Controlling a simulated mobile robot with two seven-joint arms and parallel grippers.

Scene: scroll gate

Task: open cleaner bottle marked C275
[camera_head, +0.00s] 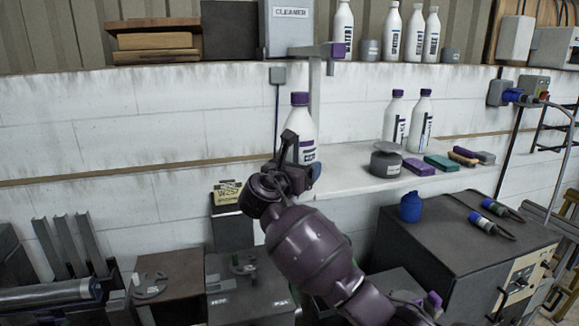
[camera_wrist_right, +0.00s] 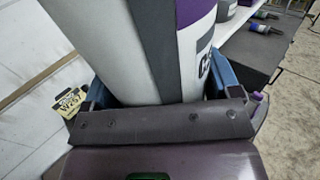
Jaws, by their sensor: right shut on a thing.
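A white cleaner bottle (camera_head: 300,122) with a purple cap (camera_head: 299,99) stands about upright at the left end of the shelf. My right gripper (camera_head: 303,162) is shut around its lower body, and I cannot tell whether its base touches the shelf. In the right wrist view the bottle (camera_wrist_right: 178,50) fills the space between the blue fingers, and its label shows a "C" with the rest cut off. The cap is on the bottle. Two similar bottles (camera_head: 394,118) (camera_head: 420,122) stand farther right on the shelf. My left gripper is not in view.
The white shelf (camera_head: 345,168) also holds a dark round tin (camera_head: 386,162) and several coloured blocks. A grey CLEANER dispenser (camera_head: 289,30) hangs above, with more bottles on the upper ledge. A dark cabinet (camera_head: 460,235) carrying a blue container (camera_head: 410,207) stands below right.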

